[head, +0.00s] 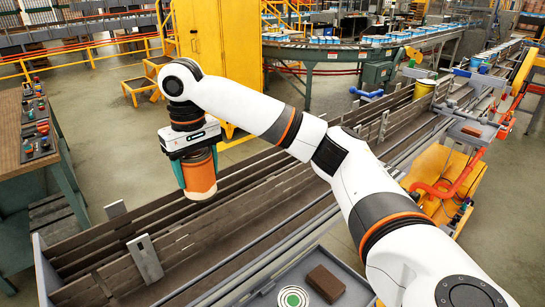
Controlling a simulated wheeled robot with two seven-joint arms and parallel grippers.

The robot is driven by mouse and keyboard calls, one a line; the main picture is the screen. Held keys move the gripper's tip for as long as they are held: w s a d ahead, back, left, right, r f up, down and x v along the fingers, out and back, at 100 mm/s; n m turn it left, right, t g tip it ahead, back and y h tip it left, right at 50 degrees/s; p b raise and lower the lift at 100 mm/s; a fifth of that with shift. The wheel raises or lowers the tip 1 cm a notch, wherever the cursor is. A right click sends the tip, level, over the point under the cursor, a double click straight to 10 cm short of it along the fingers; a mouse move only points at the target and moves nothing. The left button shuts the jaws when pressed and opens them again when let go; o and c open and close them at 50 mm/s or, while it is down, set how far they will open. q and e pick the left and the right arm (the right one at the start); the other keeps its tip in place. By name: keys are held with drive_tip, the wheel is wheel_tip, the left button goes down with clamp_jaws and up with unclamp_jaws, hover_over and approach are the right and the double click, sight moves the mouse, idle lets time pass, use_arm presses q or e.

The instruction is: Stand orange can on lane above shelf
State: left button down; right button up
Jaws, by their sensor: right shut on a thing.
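My right gripper (197,163) is shut on an orange can (201,182), with teal finger pads on either side of it. The can hangs roughly upright over the far-left side of the long dark slatted lanes (195,233), and its lower part shows below the fingers. Its bottom looks clear of the lanes, but the exact gap is hard to tell. A grey shelf-like tray (345,275) lies at the near edge, beside the lanes. My left gripper is out of view.
A brown block (325,283) and a green-and-white ringed disc (293,298) lie on the tray. An upright metal plate (145,258) stands at the lanes' left part. A bench with small items (38,125) is at the left, a yellow cabinet (220,55) behind.

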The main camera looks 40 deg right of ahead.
sight(201, 189)
drive_tip(key=shift+s+f, duration=0.15)
wheel_tip(201, 189, down, 5)
drive_tip(key=shift+f+p, duration=0.15)
drive_tip(key=shift+p, duration=0.9)
wheel_tip(201, 189, down, 4)
drive_tip(key=shift+r+p, duration=0.1)
drive_tip(key=shift+p, duration=0.6)
drive_tip(key=shift+f, duration=0.3)
drive_tip(key=o, duration=1.1)
drive_tip(key=shift+c, duration=0.2)
